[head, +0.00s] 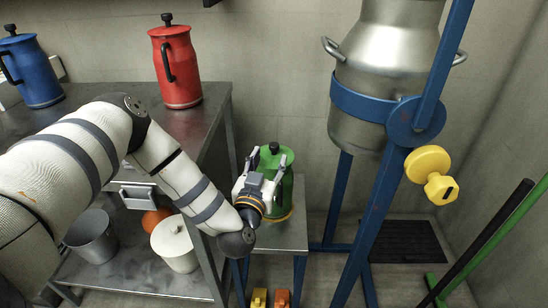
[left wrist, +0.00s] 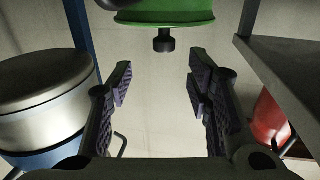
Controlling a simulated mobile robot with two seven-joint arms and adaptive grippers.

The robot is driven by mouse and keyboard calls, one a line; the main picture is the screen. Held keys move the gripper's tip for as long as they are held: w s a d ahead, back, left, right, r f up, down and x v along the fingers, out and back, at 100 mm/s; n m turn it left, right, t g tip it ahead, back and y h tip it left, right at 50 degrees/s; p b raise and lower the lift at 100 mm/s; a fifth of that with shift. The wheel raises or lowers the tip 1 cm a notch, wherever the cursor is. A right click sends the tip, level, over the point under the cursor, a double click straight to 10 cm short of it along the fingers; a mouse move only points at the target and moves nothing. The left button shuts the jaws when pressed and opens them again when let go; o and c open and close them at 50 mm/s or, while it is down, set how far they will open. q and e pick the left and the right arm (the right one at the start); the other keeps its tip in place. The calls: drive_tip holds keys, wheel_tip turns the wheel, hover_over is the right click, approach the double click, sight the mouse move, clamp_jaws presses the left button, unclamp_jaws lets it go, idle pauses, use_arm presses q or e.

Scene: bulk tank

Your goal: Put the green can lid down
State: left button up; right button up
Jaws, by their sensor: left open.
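The green can (head: 284,195) stands on a low metal stand, partly hidden behind my left gripper. Its green lid (head: 268,156) with a black knob is on top of the can and appears seated. In the left wrist view, the lid (left wrist: 165,18) shows upside down at the top edge, its black knob pointing down between and beyond my fingers. My left gripper (head: 267,164) is open and empty, in front of the can. Its two fingers also show spread apart in the left wrist view (left wrist: 160,82), with a clear gap between them. My right gripper is not in view.
A large steel churn (head: 385,60) hangs in a blue frame (head: 340,200) to the right. A red can (head: 176,70) and a blue can (head: 33,72) stand on the metal table (head: 205,112). A white lidded pot (head: 175,246) and a grey bucket (head: 92,238) sit on the lower shelf.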

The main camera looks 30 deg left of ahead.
sight(273, 149)
use_arm(q)
drive_tip(key=x, duration=0.3)
drive_tip(key=f+x, duration=0.1)
drive_tip(key=x, duration=0.1)
drive_tip(key=shift+a+b, duration=0.35)
drive_tip(key=shift+b, duration=0.05)
drive_tip(key=shift+w+a+r, duration=0.1)
drive_tip(key=shift+w, duration=0.45)
clamp_jaws()
